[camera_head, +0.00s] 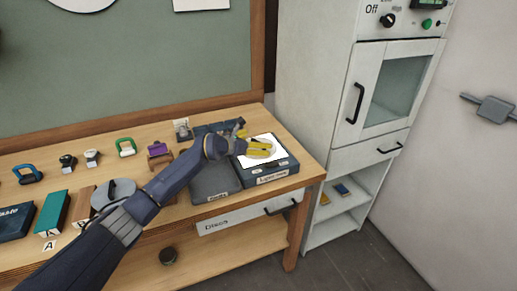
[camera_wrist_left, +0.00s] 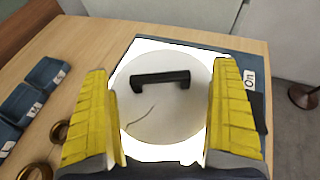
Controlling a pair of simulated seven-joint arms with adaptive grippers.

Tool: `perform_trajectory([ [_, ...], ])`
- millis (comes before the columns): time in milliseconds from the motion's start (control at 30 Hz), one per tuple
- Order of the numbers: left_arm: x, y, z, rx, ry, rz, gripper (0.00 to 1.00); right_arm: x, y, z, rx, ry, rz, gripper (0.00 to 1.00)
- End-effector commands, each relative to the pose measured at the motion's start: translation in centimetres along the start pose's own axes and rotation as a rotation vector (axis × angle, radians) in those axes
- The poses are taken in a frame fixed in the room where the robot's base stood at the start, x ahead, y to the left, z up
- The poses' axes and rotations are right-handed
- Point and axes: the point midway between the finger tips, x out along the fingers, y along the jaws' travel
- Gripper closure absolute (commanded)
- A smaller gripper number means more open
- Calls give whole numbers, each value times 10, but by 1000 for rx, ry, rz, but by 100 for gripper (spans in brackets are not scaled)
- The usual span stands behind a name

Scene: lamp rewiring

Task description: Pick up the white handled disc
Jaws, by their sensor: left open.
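The white handled disc (camera_wrist_left: 165,115) lies flat on a lit white panel (camera_wrist_left: 205,52) in the left wrist view. It has a black bar handle (camera_wrist_left: 160,81) and a thin dark curved line on its face. My left gripper (camera_wrist_left: 163,125) is open, with one yellow finger on each side of the disc; I cannot tell whether they touch it. In the head view my left gripper (camera_head: 258,148) is over the lit panel (camera_head: 268,159) at the table's right end and mostly hides the disc. My right gripper is not in view.
The wooden table (camera_head: 100,158) carries several handled items along its back and a dark tray (camera_head: 213,184) beside the panel's dark base (camera_head: 275,174). A grey round thing (camera_head: 112,192) is partly behind my left arm. A white cabinet (camera_head: 320,85) stands to the right.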

Motion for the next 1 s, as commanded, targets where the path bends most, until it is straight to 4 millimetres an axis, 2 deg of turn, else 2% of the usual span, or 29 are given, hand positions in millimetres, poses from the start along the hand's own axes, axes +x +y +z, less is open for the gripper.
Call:
perform_trajectory([
  [200,15,1,-1,-1,1,1,6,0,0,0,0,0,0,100],
  [567,18,0,0,0,0,1,7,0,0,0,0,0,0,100],
  [1000,17,1,-1,0,0,1,58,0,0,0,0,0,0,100],
])
